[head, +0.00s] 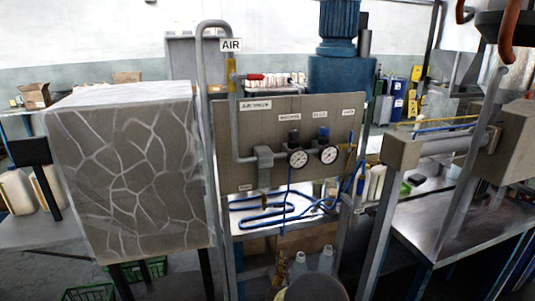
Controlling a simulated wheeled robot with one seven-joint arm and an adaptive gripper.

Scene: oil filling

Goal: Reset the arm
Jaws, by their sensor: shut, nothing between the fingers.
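My gripper cannot be made out in the head view. A rounded dark shape (315,288) is cut off by the bottom edge, and I cannot tell what it is. In the middle stands a panel (232,165) labelled AIR VALVE, with two round gauges, left (298,158) and right (328,154). A grey pipe with a red-handled valve (250,77) runs down its left side under an AIR sign (231,45).
A large cracked-pattern box (130,170) fills the left. A blue motor (340,75) stands behind the panel. Blue hoses (262,222) lie below it. A metal table (460,225) and a grey beam (440,146) are at right.

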